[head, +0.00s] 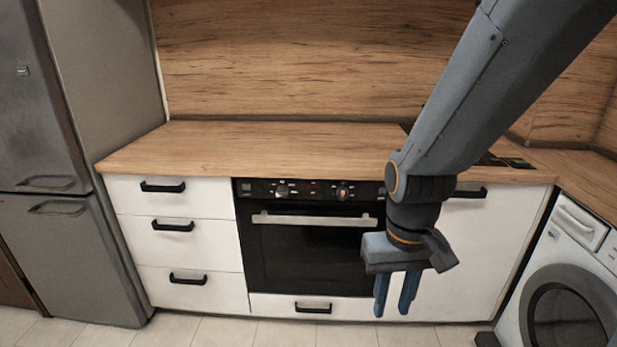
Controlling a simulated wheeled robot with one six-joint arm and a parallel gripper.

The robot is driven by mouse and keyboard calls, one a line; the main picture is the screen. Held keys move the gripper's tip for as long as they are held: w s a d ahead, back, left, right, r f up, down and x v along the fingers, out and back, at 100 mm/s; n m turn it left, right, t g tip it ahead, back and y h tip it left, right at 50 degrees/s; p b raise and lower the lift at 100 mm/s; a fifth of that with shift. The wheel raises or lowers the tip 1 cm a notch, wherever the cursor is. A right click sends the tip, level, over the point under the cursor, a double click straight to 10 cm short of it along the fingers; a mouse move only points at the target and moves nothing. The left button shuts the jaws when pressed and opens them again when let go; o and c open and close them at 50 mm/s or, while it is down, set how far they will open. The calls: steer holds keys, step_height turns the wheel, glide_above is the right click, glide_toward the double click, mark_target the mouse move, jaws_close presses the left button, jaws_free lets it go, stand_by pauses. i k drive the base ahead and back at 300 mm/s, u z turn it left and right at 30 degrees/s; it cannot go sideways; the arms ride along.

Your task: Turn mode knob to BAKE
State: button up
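The oven (310,256) has a black front panel with two knobs and a small red display between them. The left knob (282,188) and the right knob (342,192) are small here, and I cannot read their labels or settings. I cannot tell which is the mode knob. My gripper (396,308) points down in front of the oven's lower right side, below the knobs and apart from them. Its two blue fingers are parted with a gap between them, and nothing is held. My arm hides the right end of the panel.
A silver handle bar (312,220) crosses the oven door below the knobs. White drawers (180,240) with black handles stand left, beside a grey fridge (60,200). A washing machine (565,270) stands right. The wooden countertop (270,145) is clear on the left.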

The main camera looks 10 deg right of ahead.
mark_target(283, 191)
steer(key=k, duration=0.5)
steer(key=z, duration=1.2)
steer(key=i, duration=1.15)
steer(key=u, duration=2.1)
